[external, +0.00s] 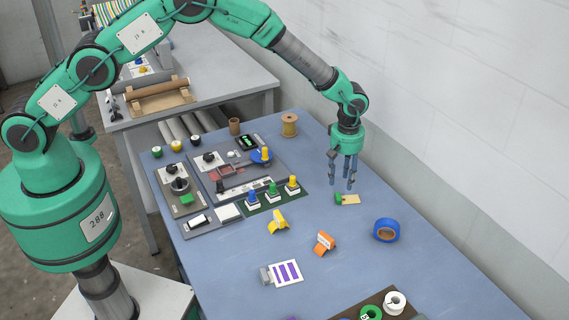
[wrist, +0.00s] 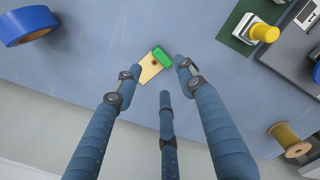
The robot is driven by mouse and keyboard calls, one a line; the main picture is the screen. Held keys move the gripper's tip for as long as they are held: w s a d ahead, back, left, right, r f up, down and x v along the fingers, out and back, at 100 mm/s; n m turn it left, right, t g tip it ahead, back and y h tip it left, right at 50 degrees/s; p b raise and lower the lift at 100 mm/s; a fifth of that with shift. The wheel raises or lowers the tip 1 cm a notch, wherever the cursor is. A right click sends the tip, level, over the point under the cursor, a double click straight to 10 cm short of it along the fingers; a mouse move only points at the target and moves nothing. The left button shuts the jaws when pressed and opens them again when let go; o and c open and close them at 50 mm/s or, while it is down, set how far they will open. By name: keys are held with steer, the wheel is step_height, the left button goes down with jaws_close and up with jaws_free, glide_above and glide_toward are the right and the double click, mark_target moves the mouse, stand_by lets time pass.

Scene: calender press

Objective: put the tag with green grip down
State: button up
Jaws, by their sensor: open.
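The tag (external: 351,199) with its green grip (external: 339,198) lies flat on the blue table, near the wall side. In the wrist view the tan tag (wrist: 149,70) and green grip (wrist: 161,56) show between and beyond my fingers. My gripper (external: 343,186) is open and empty, fingers pointing down just above the tag. In the wrist view my gripper (wrist: 158,75) has its fingers spread apart, with the third finger below the tag in the picture. No finger is seen closed on the grip.
A blue tape roll (external: 386,230) lies right of the tag. A green board (external: 275,197) with knobbed stamps is on the left. An orange block (external: 324,242) and yellow block (external: 278,222) stand in front. A spool (external: 289,125) stands behind. The wall is close on the right.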

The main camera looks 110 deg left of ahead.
steer(key=shift+r, duration=2.5)
